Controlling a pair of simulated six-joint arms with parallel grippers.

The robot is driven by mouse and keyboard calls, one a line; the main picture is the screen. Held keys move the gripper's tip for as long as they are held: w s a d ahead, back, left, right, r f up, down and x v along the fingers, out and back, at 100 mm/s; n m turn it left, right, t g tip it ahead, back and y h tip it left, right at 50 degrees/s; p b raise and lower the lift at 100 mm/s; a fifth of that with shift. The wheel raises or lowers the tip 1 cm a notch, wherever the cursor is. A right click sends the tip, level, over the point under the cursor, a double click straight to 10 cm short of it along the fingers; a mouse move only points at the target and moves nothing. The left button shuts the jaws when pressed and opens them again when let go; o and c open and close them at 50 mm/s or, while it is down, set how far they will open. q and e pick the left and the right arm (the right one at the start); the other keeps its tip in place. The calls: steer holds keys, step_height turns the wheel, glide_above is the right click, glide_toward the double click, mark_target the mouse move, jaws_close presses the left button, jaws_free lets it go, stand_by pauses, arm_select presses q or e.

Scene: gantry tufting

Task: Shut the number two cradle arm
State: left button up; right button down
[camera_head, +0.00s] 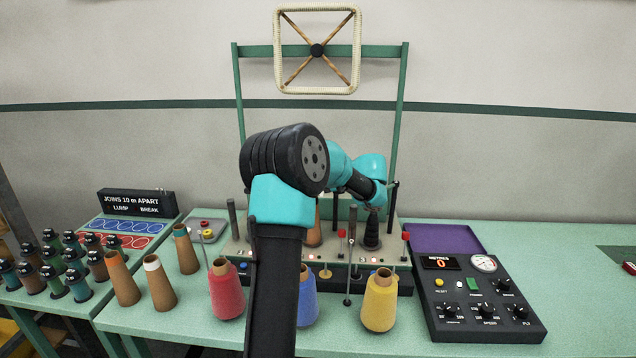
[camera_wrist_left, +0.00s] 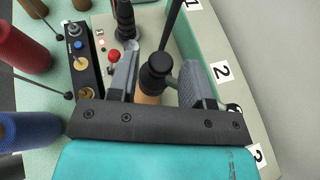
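In the left wrist view the fingers of my left gripper (camera_wrist_left: 161,62) are spread apart. Between them is a round black knob (camera_wrist_left: 156,70) with a tan piece below it; I cannot tell whether a finger touches it. I cannot tell for sure whether the knob belongs to the number two cradle arm. In the head view my own arm hides this gripper and most of the middle station. A dark upright rod (camera_head: 395,205) stands at the right station, and another (camera_head: 232,218) at the left. My right gripper is not in view.
Red (camera_head: 227,291), blue (camera_head: 308,301) and yellow (camera_head: 380,303) yarn cones stand in front of the machine. A red-tipped lever (camera_wrist_left: 113,57) is near the left finger. A control box (camera_head: 478,300) is at right, and tan cones (camera_head: 160,285) at left.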

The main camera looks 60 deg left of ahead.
arm_select(q)
steer(key=shift+o, duration=0.4)
steer(key=v, duration=1.7)
steer(key=shift+r, duration=0.2)
steer(key=shift+w+d, duration=0.1)
steer(key=x, duration=1.5)
steer(key=shift+f, duration=0.15)
